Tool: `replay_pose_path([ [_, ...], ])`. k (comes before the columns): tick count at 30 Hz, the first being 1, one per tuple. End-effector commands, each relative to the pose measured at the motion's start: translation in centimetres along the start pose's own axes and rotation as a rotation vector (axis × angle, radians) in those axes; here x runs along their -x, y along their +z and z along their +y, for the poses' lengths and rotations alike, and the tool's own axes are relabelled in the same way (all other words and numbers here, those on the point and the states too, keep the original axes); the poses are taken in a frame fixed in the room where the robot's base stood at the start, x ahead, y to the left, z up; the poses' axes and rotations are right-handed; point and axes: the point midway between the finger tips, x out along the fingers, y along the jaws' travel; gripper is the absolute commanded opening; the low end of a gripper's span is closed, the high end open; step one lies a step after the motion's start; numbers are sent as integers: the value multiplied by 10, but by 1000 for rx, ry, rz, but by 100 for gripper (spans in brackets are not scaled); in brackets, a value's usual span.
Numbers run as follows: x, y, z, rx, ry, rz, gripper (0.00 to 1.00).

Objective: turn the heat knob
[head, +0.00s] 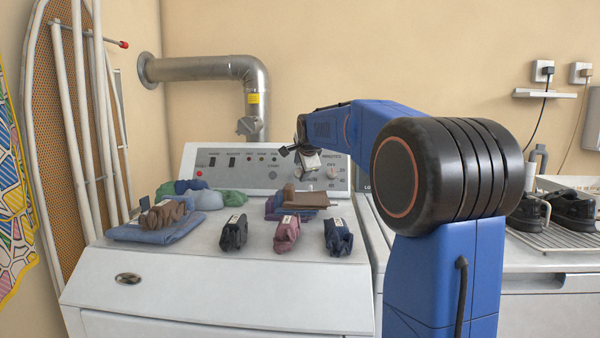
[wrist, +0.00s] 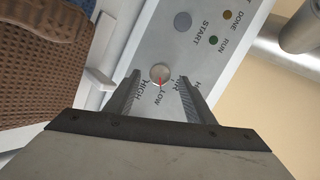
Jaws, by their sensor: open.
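The heat knob (wrist: 160,73) is small, round and pale grey with a red pointer line, and sits on the grey control panel (wrist: 127,130). Labels HIGH, LOW and partly hidden AIR are printed around it. The red line points toward LOW in the wrist view. My gripper (wrist: 159,77) is open, with one finger on each side of the knob in that view. I cannot tell whether the fingers touch it or how deep they reach. In the head view my gripper (head: 306,160) is in front of the panel and hides the knob.
A START button (wrist: 182,21) and indicator lights are close by on the panel. The minutes knob (head: 331,172) is just right of my gripper.

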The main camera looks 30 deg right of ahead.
Motion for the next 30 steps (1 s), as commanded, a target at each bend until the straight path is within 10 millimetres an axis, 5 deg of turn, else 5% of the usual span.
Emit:
replay_pose_path([
  [18, 121, 0, 0, 0, -2, 0, 49],
  [30, 147, 0, 1, 0, 1, 0, 49],
])
